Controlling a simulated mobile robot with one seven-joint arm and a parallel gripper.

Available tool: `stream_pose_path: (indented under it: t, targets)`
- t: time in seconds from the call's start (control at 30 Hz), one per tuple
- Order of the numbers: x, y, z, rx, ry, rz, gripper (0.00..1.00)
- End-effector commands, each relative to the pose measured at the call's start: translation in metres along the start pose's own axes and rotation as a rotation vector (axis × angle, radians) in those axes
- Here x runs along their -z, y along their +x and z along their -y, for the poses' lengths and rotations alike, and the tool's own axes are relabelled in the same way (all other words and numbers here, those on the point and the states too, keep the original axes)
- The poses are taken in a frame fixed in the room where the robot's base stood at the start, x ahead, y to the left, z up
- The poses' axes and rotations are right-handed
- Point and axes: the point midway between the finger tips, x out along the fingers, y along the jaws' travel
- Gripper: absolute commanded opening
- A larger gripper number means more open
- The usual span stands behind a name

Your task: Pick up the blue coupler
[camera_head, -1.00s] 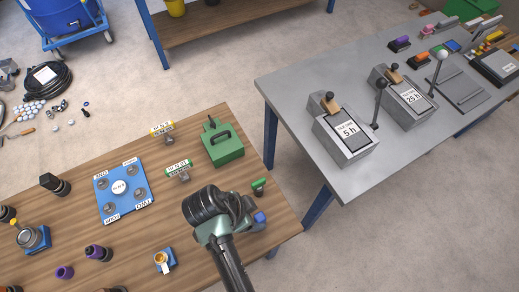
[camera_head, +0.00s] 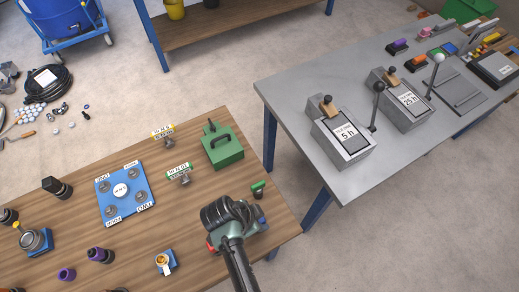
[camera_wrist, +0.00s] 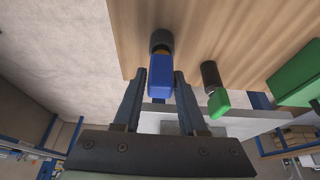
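The blue coupler (camera_wrist: 161,76) shows in the wrist view, a blue block on a dark round base that stands on the wooden table. My gripper (camera_wrist: 160,88) is open, with one finger on each side of the blue block near the fingertips. Narrow gaps seem to remain between the fingers and the block; I cannot tell whether either finger touches it. In the head view my gripper (camera_head: 254,215) is over the table's right front corner and hides the blue coupler.
A green coupler (camera_head: 258,188) stands close by, right of the blue one in the wrist view (camera_wrist: 218,104). A green box (camera_head: 222,148) stands behind it. A blue plate (camera_head: 124,194) lies to the left. The grey table (camera_head: 290,90) is to the right across a gap.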

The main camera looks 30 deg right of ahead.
Motion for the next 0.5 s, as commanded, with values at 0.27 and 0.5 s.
stream_pose_path:
  t: [0.27,0.5]
  targets:
    - [0.0,-0.0003,0.0002,0.0,0.0,0.0,0.0]
    - [0.0002,-0.0006,0.0004,0.001,0.0,0.0,0.0]
